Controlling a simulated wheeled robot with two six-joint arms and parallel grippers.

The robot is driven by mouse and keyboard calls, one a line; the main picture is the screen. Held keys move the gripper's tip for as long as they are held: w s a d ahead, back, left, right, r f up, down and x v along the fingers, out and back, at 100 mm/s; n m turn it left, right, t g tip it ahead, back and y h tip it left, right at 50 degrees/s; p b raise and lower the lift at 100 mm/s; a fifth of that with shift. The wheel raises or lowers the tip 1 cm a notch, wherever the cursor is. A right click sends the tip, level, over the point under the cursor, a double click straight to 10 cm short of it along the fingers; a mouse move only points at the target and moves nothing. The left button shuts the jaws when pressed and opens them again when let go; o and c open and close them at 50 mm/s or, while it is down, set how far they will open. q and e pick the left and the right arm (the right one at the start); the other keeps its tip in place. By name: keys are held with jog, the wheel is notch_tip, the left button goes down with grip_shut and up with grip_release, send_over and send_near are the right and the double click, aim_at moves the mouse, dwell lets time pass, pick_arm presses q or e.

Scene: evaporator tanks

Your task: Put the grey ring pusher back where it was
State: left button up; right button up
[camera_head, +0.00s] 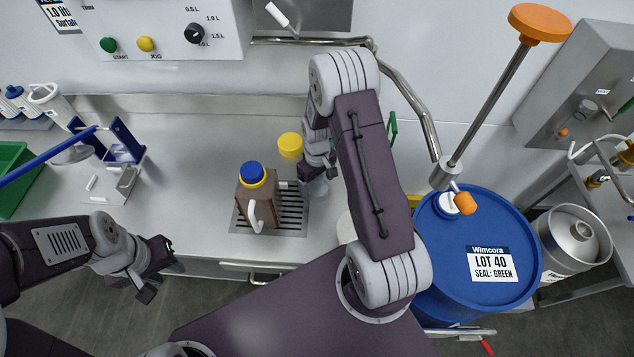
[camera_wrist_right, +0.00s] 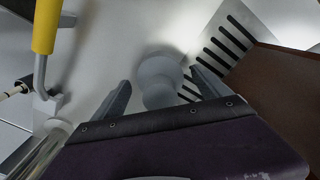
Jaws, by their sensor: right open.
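The grey ring pusher (camera_wrist_right: 160,82), a small rounded grey piece, stands on the steel counter beside the slotted drain grille in the right wrist view. A pale grey piece, likely the same pusher, shows in the head view (camera_head: 316,189), partly hidden by my right gripper. My right gripper (camera_wrist_right: 160,76) is open, with one finger on each side of the pusher; contact cannot be told. In the head view my right gripper (camera_head: 308,176) is right of the brown jug. My left gripper (camera_head: 160,270) is open and empty at the counter's front edge.
The brown jug (camera_head: 257,205) with a blue cap stands on the grille (camera_head: 292,222), close to my right gripper. A yellow cup-like piece (camera_head: 290,146) is behind it. A blue drum (camera_head: 478,235) stands at right.

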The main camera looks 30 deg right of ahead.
notch_tip(320, 180, up, 12)
jog(key=shift+r+p, duration=0.1)
jog(key=shift+p, duration=0.25)
jog(key=s+a+r+m, duration=0.1)
jog(key=s+a, duration=0.2)
jog(key=s, duration=0.3)
jog(key=s+a+r+m+t, duration=0.1)
jog(key=s+a+r, duration=0.1)
jog(key=s+a, duration=0.2)
jog(key=s, duration=0.2)
jog(key=shift+s+a+m, duration=0.3)
jog(key=shift+m, duration=0.1)
